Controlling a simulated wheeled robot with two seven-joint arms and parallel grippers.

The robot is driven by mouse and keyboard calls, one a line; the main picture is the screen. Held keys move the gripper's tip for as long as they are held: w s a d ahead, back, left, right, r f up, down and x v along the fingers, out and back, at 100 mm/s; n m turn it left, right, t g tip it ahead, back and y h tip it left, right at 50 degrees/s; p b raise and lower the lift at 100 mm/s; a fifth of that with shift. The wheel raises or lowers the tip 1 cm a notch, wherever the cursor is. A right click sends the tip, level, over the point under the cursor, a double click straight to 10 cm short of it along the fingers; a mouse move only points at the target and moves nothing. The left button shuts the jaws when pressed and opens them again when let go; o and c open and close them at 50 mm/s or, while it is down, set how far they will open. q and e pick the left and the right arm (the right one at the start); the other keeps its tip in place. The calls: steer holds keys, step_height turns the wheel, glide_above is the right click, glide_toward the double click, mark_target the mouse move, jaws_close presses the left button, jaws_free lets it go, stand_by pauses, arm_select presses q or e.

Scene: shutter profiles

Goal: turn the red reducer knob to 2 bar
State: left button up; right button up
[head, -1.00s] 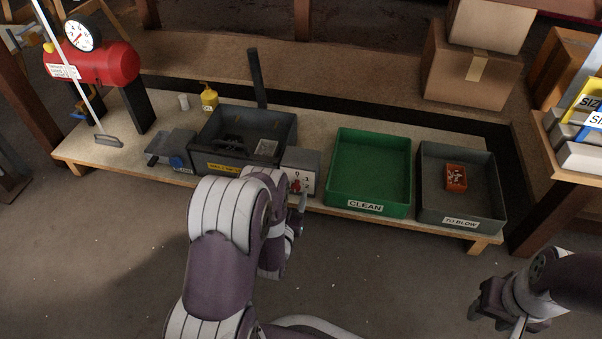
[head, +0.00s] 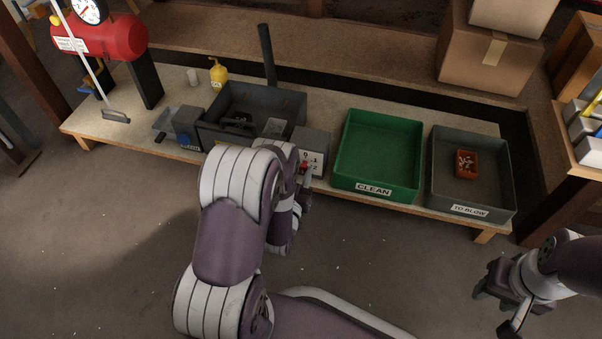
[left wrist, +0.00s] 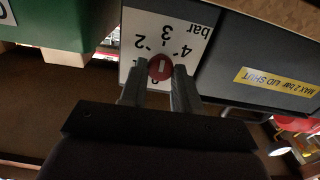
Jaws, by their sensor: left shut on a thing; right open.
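The red reducer knob (left wrist: 160,67) sits on a white dial plate (left wrist: 150,22) marked with numbers and "bar", which appears upside down in the left wrist view. The fingers of my left gripper (left wrist: 161,82) are on either side of the knob, shut on it. A pale mark on the knob runs roughly upright in that view; which number it points to I cannot tell. In the head view the knob (head: 305,167) is partly covered by my left gripper (head: 306,182). My right gripper (head: 497,300) is open and empty at the lower right, away from the bench.
Left of the dial stands a dark box (head: 252,95), labelled "MAX 2 bar LID SHUT" in the wrist view. To the right are a green CLEAN tray (head: 375,187) and a grey TO BLOW tray (head: 470,200) holding an orange box (head: 466,163). A red tank (head: 110,38) stands far left.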

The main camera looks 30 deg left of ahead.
arm_select(q)
steer(key=n+p, duration=0.2)
steer(key=n, duration=0.3)
steer(key=shift+a+r, duration=0.1)
steer(key=n+p, duration=0.1)
steer(key=n, duration=0.2)
steer(key=shift+n, duration=0.3)
steer(key=shift+n+p, duration=0.55)
steer(key=shift+n, duration=0.85)
steer(key=shift+f, duration=0.2)
steer(key=o, duration=1)
